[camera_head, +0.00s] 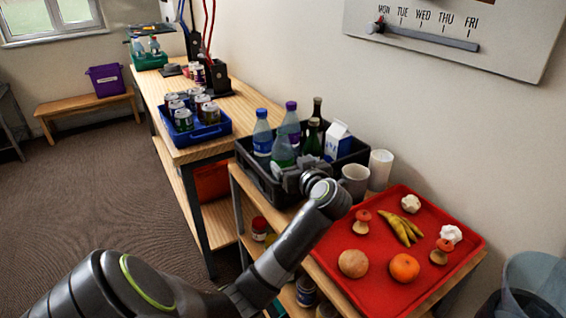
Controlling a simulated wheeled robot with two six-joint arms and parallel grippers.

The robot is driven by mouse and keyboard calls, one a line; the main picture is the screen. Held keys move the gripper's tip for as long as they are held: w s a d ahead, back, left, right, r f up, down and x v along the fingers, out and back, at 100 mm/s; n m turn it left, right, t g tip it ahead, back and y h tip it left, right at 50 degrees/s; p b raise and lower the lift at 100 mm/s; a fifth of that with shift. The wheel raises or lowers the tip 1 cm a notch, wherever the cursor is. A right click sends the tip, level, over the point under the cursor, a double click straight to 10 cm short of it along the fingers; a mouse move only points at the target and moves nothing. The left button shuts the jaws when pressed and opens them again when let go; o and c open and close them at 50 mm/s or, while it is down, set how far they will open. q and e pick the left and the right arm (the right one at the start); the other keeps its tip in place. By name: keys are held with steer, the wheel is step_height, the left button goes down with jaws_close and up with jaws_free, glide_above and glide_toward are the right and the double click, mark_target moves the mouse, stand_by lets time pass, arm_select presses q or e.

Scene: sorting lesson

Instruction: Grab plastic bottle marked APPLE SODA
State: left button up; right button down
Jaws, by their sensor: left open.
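A dark crate (246,162) on the wooden stand holds several bottles and a milk carton (337,139). No label is readable, so I cannot tell which one says APPLE SODA. My left gripper (295,176) is open at the crate's front edge, close to the green bottle, whose lower part is hidden. My right gripper is out of view.
A white mug (354,181) and a white cup (379,169) stand right of the crate. A blue bin (209,133) of cans sits on the long bench behind.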

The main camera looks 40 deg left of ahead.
mark_target(280, 151)
arm_select(q)
steer(key=p+x, duration=0.1)
steer(key=x, duration=1)
steer(key=shift+r, duration=0.1)
steer(key=shift+d, duration=0.1)
steer(key=shift+c, duration=0.3)
steer(key=c, duration=1)
